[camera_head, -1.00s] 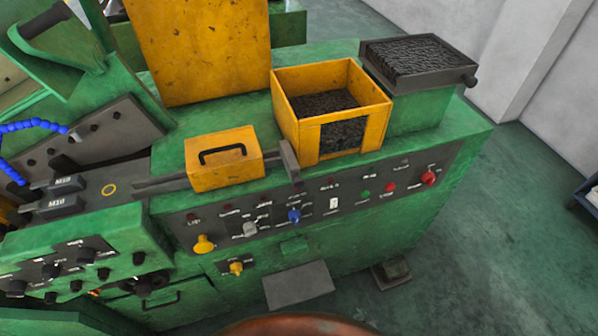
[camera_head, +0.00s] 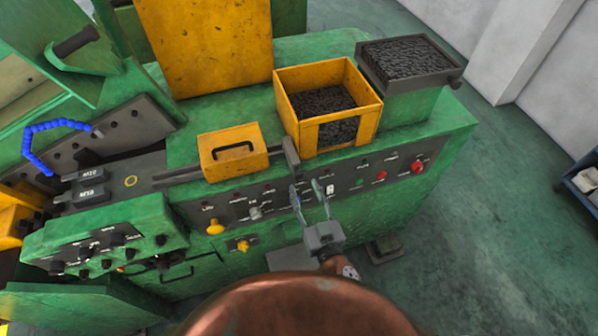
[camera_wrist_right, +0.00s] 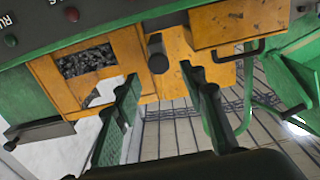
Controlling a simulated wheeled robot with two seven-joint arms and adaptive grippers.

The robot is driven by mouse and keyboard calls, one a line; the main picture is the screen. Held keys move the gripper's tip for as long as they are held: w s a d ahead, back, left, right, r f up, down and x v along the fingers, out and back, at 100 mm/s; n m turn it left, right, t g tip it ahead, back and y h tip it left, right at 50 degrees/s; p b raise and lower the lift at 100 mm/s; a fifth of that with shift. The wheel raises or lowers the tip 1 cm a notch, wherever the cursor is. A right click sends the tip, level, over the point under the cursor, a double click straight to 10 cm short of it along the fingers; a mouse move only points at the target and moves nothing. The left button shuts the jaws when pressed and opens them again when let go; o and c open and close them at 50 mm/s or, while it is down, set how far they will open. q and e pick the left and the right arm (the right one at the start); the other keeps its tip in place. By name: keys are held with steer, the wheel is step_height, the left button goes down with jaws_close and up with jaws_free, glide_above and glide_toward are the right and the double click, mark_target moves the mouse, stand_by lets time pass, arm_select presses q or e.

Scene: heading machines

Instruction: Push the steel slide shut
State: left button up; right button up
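The steel slide (camera_head: 291,157) is a dark grey bar with an upright end plate. It runs along the machine's front edge, past a yellow block with a black handle (camera_head: 232,151); the end plate stands out to the block's right, beside the yellow bin. In the right wrist view a dark rounded piece (camera_wrist_right: 158,54), apparently the slide's end, shows between bin and block. My right gripper (camera_head: 308,192) is open and empty, in front of the control panel and below the end plate, apart from it. In the wrist view its two fingers (camera_wrist_right: 165,105) are spread wide. My left gripper is not in view.
The yellow bin (camera_head: 287,112) holds dark small parts and stands just right of the slide's end. A dark tray (camera_head: 364,69) is behind it. The control panel with knobs and buttons (camera_head: 417,167) lies along the front. Open floor (camera_head: 490,230) is at the right.

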mark_target(300, 177)
steer(key=p+x, duration=0.1)
steer(key=x, duration=0.5)
steer(key=shift+w, duration=0.2)
jaws_close()
stand_by(0.5)
